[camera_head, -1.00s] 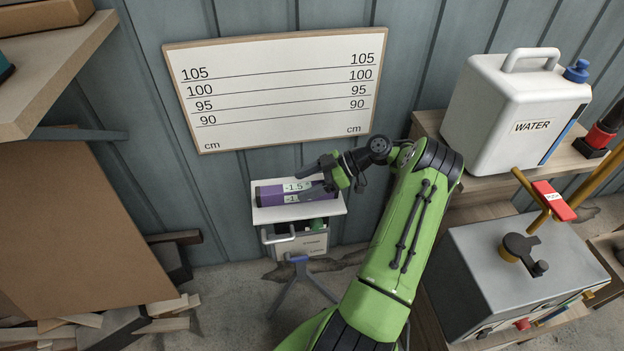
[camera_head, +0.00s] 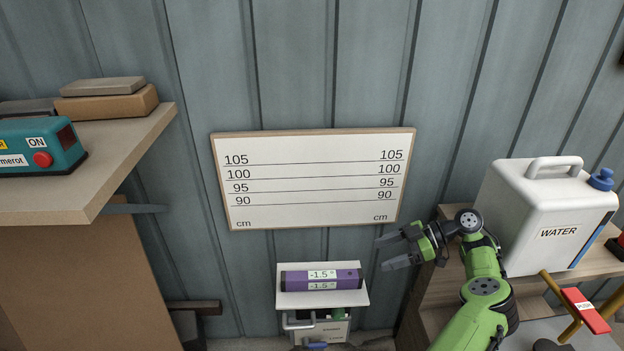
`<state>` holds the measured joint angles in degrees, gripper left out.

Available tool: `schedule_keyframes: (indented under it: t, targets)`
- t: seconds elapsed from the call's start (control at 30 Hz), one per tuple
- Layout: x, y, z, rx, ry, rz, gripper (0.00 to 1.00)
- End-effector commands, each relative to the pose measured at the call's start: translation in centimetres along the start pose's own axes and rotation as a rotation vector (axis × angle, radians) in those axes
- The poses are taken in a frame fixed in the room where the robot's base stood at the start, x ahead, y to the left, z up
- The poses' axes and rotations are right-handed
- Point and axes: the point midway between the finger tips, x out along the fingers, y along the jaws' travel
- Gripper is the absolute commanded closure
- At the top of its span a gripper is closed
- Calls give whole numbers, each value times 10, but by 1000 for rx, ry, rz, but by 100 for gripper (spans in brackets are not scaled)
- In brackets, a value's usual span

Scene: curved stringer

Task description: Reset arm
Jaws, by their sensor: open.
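My gripper (camera_head: 388,252) is open and empty. It is raised in front of the wall, below the right end of the measuring board, with its fingers pointing left. My green arm (camera_head: 482,300) is folded up at the right. A purple block (camera_head: 348,279) with "-1.5" labels lies on a small white platform (camera_head: 322,299). The block is below and to the left of my gripper, apart from it.
A white measuring board (camera_head: 315,178) hangs on the wall. A white water canister (camera_head: 545,215) stands on a shelf close to the right of my arm. A teal device (camera_head: 38,148) with a red button sits on the left shelf (camera_head: 90,200). The space left of my gripper is clear.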

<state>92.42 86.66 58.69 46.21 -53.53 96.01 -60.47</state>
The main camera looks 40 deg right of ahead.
Motion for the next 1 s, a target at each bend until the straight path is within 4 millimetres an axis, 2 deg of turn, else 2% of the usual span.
schedule_keyframes:
  t: [0.17,0.27,0.37,0.4,0.47,0.5,0.6,0.73,0.87,1.0]
  targets:
    - [1,0,0,-1,-1,0,30]
    - [8,3,-13,4,-20,-29,30]
    - [37,7,-57,36,-101,-131,30]
    - [54,7,-82,61,-158,-184,30]
    - [84,0,-119,108,-256,-253,30]
    - [102,-7,-141,143,-327,-286,30]
    - [144,-34,-190,226,-517,-316,30]
    - [181,-82,-240,321,-755,-241,30]
    - [196,-137,-274,390,-919,-56,30]
    - [188,-195,-297,449,-969,205,30]
